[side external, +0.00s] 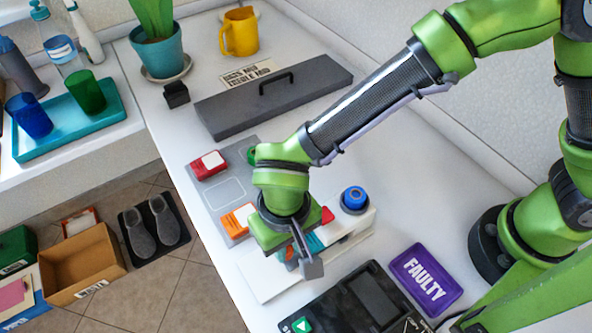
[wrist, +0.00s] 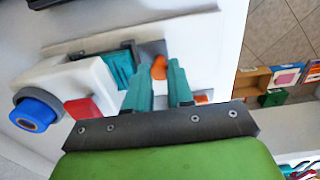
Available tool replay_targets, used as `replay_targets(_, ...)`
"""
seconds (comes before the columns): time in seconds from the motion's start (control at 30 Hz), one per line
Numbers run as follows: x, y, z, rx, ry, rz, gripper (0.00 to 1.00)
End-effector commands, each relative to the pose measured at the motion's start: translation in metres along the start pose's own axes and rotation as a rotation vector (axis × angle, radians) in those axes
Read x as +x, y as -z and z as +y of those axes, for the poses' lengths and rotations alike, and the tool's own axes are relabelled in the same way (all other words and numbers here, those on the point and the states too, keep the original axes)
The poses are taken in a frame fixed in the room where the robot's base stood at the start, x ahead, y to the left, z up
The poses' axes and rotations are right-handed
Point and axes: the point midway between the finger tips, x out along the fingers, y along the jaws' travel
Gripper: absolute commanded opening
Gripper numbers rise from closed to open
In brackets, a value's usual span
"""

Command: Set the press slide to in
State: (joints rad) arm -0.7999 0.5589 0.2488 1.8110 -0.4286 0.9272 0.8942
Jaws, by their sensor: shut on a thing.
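The press is a white block (wrist: 75,82) with a blue round knob (wrist: 38,112) and a red part (wrist: 82,107) on it. In the side view the blue knob (side external: 354,198) is at its far right end. A teal piece (wrist: 118,68) shows in the press opening. An orange knob (wrist: 159,68), seemingly the slide's handle, stands at the end of the opening. My gripper (wrist: 160,72) has its teal fingers closed on either side of the orange knob. In the side view my gripper (side external: 290,260) is low over the white base plate (side external: 262,280), partly hiding the slide.
A grey plate (side external: 226,205) with a red block (side external: 208,165) and an orange block (side external: 238,220) lies behind left. A dark scale-like device (side external: 362,300) and a purple FAULTY tray (side external: 427,278) are in front. A long grey lidded box (side external: 275,95) is farther back.

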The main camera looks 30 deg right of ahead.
Motion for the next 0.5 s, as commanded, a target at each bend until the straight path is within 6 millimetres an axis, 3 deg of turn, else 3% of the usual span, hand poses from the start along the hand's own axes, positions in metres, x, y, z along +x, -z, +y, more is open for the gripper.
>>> replay_targets(0.1, -0.0009, 0.0006, 0.0122, 0.003, 0.001, 0.002, 0.0)
replay_targets(0.4, -0.0007, 0.0006, 0.0161, 0.007, -0.005, 0.0, 0.0)
replay_targets(0.43, -0.0007, 0.0007, 0.0162, 0.007, -0.005, 0.0, 0.26)
replay_targets(0.5, -0.0006, 0.0008, 0.016, 0.006, -0.005, 0.001, 0.33)
